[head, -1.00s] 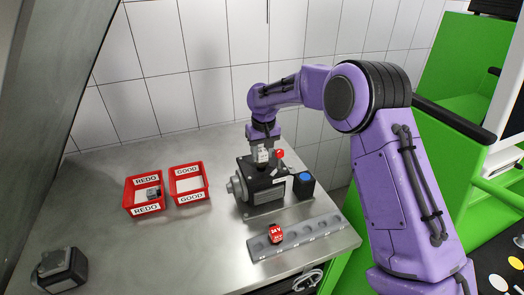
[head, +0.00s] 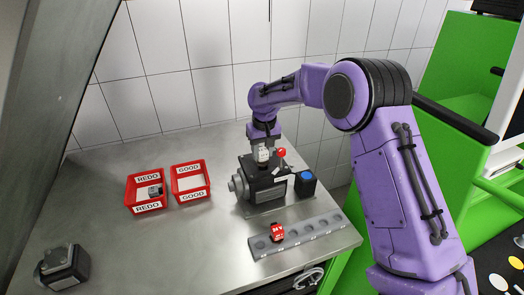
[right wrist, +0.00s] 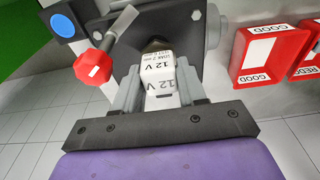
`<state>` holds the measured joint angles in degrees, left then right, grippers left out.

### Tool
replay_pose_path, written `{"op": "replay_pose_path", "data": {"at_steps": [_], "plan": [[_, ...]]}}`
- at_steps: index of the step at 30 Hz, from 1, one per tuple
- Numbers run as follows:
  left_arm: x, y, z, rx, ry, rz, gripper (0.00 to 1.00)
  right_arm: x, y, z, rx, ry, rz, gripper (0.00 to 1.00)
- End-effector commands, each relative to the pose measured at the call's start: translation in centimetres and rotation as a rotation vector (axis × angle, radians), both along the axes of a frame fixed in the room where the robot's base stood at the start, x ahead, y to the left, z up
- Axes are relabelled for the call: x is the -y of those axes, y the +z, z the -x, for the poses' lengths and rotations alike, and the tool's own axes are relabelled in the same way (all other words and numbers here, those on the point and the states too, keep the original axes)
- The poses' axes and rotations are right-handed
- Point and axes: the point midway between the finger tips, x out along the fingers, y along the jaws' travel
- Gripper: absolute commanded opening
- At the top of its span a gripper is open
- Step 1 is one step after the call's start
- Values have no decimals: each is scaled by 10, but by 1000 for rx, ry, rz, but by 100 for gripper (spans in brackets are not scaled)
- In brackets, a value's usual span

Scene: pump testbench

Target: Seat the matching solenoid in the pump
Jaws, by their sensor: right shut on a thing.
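My right gripper (right wrist: 157,98) is shut on a white solenoid (right wrist: 156,70) marked 12 V. In the head view this gripper (head: 263,146) points down, with the solenoid at the top of the dark grey pump (head: 262,192). The pump body also fills the upper middle of the right wrist view (right wrist: 120,22). The solenoid's lower end is hidden, so I cannot tell whether it is fully down on the pump. A red solenoid (head: 277,233) marked 24 V stands in the grey slotted rack (head: 322,232). My left gripper is not in view.
A red-knobbed lever (head: 281,153) stands close beside the gripper, and a blue-button box (head: 304,184) is right of the pump. Red REDO (head: 148,208) and GOOD (head: 193,197) bins are to the left; REDO holds a small part. A dark block (head: 62,268) lies front left.

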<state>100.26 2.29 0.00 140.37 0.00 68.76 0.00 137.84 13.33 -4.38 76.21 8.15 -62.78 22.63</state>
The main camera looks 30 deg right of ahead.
Motion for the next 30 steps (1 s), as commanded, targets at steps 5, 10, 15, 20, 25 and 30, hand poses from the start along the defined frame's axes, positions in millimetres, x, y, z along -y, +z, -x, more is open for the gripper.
{"op": "replay_pose_path", "data": {"at_steps": [5,10,15,20,25,30], "plan": [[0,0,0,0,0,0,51,0,0,0,1,0,0,19],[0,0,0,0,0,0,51,0,-2,0,1,0,0,19],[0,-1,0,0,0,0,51,0,-6,0,1,0,0,19],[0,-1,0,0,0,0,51,0,-8,0,0,0,0,19],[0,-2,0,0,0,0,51,0,-12,0,0,0,0,19],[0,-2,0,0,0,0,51,0,-15,0,0,0,0,19]]}}
